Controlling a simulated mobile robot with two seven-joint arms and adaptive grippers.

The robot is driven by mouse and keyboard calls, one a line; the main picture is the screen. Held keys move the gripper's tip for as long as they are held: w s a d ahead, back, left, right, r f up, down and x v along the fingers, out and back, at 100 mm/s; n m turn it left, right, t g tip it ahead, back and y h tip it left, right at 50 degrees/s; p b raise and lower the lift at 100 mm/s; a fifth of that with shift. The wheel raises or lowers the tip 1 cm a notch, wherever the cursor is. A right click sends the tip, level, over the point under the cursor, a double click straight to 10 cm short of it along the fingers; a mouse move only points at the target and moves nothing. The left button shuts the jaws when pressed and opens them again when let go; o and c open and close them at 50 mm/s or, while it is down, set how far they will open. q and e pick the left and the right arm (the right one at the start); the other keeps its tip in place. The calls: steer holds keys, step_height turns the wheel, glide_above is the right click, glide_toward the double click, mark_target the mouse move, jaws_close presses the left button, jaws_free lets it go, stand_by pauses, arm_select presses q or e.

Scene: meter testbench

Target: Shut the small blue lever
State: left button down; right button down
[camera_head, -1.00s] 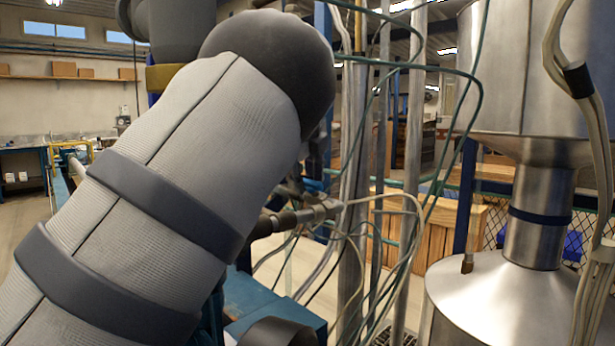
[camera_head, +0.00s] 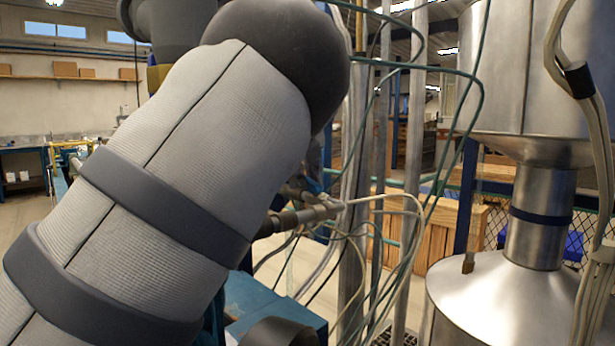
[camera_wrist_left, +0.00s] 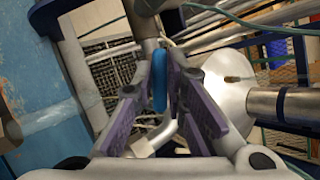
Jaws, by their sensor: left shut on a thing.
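The small blue lever (camera_wrist_left: 159,82) shows in the left wrist view as an upright blue bar. It lies between the two purple-padded fingers of my left gripper (camera_wrist_left: 160,72), which is shut on it. A bent metal rod (camera_wrist_left: 165,132) runs below the lever. In the head view my left arm covers the lever and most of the gripper. My right gripper is in neither view.
A metal pipe with a fitting (camera_head: 300,215) and loose hoses and cables (camera_head: 405,210) are just right of my arm. A large steel vessel (camera_head: 520,270) stands at the right. A blue panel (camera_wrist_left: 40,90) is close on the left in the wrist view.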

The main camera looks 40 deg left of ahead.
arm_select(q)
steer(key=m+t, duration=0.1)
steer(key=m, duration=0.1)
steer(key=m+h, duration=0.1)
steer(key=m, duration=0.2)
steer(key=shift+t, duration=0.4)
steer(key=shift+m, duration=0.4)
steer(key=c, duration=1.6)
jaws_free()
step_height(320, 180, up, 10)
